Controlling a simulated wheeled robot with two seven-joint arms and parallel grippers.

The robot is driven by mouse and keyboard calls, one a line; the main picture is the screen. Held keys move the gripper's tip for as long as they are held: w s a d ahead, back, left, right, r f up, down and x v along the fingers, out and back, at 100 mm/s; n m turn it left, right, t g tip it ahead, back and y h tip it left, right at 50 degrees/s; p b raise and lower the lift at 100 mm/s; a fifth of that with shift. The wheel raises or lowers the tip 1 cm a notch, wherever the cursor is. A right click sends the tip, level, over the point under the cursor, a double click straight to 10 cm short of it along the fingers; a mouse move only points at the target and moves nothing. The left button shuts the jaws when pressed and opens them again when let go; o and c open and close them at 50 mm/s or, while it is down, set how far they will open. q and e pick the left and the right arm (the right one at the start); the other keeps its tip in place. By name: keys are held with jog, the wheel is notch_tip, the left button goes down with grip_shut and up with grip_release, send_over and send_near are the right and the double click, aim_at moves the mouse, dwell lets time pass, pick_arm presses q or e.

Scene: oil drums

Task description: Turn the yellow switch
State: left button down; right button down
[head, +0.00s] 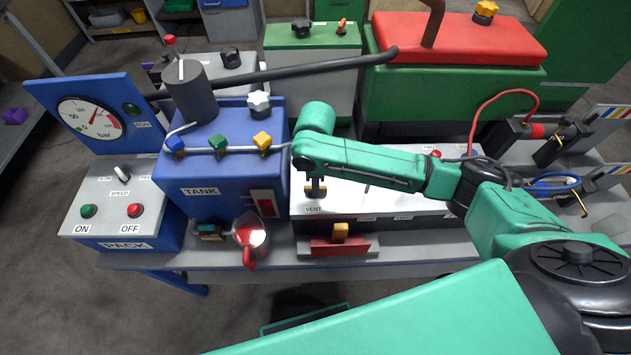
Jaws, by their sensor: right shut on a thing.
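My right arm comes in from the right over a white-topped panel (340,197). Its gripper (316,190) points down at the panel's left end, just above the VENT label. It is shut on a small yellow switch (317,191), of which only a bit shows; the fingers and wrist hide the rest, so its turn angle cannot be told. My left gripper is not in view.
A red-topped green can (455,90) stands behind.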

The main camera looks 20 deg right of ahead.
jog(key=m+p, duration=0.4)
jog(key=p, duration=0.1)
jog(key=m+p, duration=0.2)
jog(key=p, duration=0.1)
jog(key=shift+s+a+r, duration=0.1)
jog(key=shift+s+r, duration=0.05)
jog(key=shift+r, duration=0.2)
jog(key=shift+f+m+p, duration=0.1)
jog(key=shift+m+p, duration=0.7)
jog(key=shift+m, duration=0.3)
jog(key=m, duration=0.2)
jog(key=shift+a+f+m+p, duration=0.1)
jog(key=shift+f+m+p, duration=0.05)
jog(key=shift+m+p, duration=0.15)
jog(key=m, duration=0.3)
jog(key=shift+a+m, duration=0.1)
jog(key=shift+m, duration=1.7)
jog(key=c, duration=0.9)
grip_release()
